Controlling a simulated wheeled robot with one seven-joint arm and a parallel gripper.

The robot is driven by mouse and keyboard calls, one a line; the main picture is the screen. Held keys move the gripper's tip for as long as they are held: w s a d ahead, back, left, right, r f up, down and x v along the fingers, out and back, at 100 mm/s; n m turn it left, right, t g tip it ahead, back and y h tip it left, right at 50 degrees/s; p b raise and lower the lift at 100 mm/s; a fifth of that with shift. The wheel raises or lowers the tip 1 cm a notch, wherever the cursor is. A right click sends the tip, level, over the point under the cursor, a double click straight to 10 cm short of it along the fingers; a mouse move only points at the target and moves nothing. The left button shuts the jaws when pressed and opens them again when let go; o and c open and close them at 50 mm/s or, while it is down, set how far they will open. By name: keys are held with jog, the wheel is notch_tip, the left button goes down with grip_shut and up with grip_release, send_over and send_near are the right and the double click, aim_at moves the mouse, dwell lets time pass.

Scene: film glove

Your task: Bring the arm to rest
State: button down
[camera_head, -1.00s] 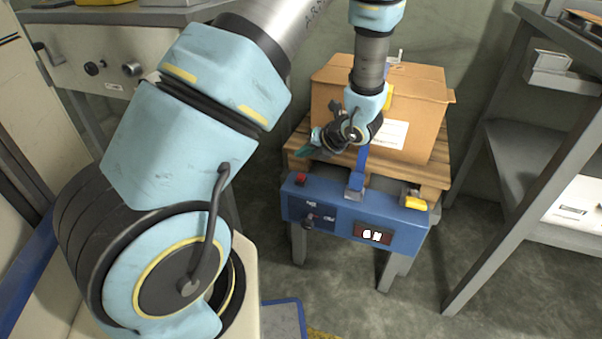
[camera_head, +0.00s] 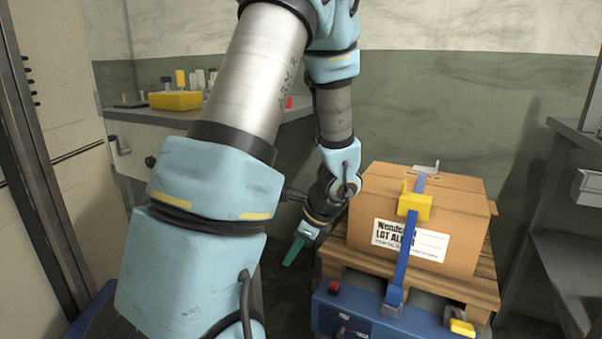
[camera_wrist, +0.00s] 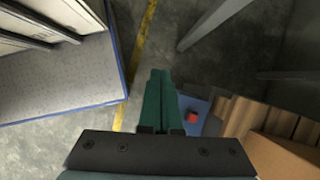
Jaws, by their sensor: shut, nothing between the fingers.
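My arm crosses the head view from the lower left up to the top middle and down again. My gripper (camera_head: 293,251) hangs to the left of a cardboard box, pointing down and slightly left, clear of the box. Its green fingers are together with nothing between them. In the wrist view the gripper (camera_wrist: 158,75) also shows its fingers side by side and shut, above the floor. The cardboard box (camera_head: 450,203) sits on a wooden pallet (camera_head: 440,283), with a blue strap (camera_head: 402,262) and a yellow piece (camera_head: 415,206) on its front.
A blue machine (camera_head: 375,322) with a red button (camera_head: 334,288) stands before the pallet. A bench with a yellow tray (camera_head: 175,100) is at the back left. A grey shelf (camera_head: 570,270) stands at right. The wrist view shows bare floor (camera_wrist: 190,70) beside a blue-edged grey mat (camera_wrist: 60,85).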

jog(key=s+a+r+n+h, duration=0.2)
jog(key=s+r+n+h, duration=0.15)
jog(key=n, duration=0.65)
jog(key=s+a+r+n+h, duration=0.2)
jog(key=s+a+r+n, duration=0.15)
jog(key=n, duration=0.65)
notch_tip(320, 180, up, 24)
jog(key=p, duration=2.2)
jog(key=shift+w+d+f+p, duration=0.2)
jog(key=shift+w+d+p, duration=0.1)
jog(key=shift+d+p, duration=0.1)
jog(key=shift+y, duration=0.25)
